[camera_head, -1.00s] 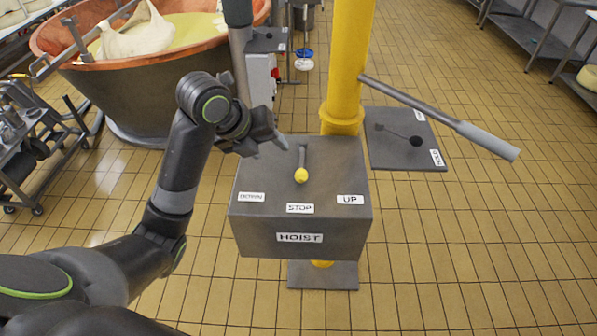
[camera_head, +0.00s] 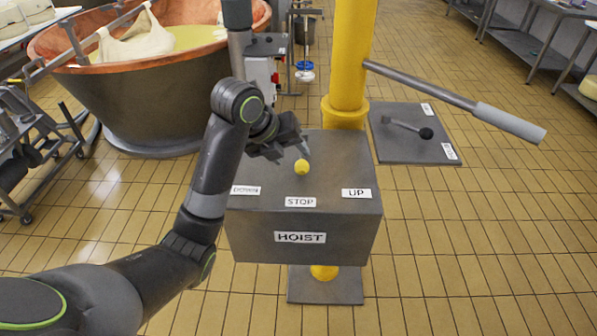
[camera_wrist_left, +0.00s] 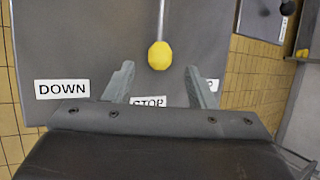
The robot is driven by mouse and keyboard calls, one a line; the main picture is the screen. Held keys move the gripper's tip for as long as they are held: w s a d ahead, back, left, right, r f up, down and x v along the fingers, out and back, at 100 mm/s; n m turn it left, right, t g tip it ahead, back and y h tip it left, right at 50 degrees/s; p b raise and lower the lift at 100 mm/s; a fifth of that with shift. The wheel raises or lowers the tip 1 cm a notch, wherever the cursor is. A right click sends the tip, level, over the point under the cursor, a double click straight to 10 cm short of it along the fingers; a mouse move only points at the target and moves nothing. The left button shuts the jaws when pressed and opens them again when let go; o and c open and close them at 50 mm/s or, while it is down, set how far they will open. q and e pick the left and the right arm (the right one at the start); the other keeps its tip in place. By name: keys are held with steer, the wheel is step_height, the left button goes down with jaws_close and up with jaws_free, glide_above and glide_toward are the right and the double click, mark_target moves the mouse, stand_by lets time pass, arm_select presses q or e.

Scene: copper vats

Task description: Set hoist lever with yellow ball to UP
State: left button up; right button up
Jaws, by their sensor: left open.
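The hoist lever's yellow ball (camera_head: 302,167) shows above the top of the grey hoist box (camera_head: 340,222), in line with the STOP label (camera_head: 300,202). The UP label (camera_head: 356,193) is to its right and the DOWN label (camera_head: 245,190) to its left. My left gripper (camera_head: 290,149) is open, just behind and above the ball, and hides the lever's rod in the head view. In the left wrist view the ball (camera_wrist_left: 160,55) and its thin rod lie ahead of the open fingers (camera_wrist_left: 160,84), between their lines; nothing is held. My right gripper is not in view.
A yellow post (camera_head: 348,60) rises behind the box, with a long grey-handled bar (camera_head: 460,102) reaching right. A second panel with a black-ball lever (camera_head: 426,133) is right of the post. A copper vat (camera_head: 150,95) stands at back left.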

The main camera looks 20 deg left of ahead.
mark_target(299, 163)
arm_select(q)
steer(key=p+x, duration=0.1)
steer(key=x, duration=0.4)
steer(key=shift+w+d+f, duration=0.15)
steer(key=shift+w+f, duration=0.05)
steer(key=shift+f, duration=0.05)
jaws_close()
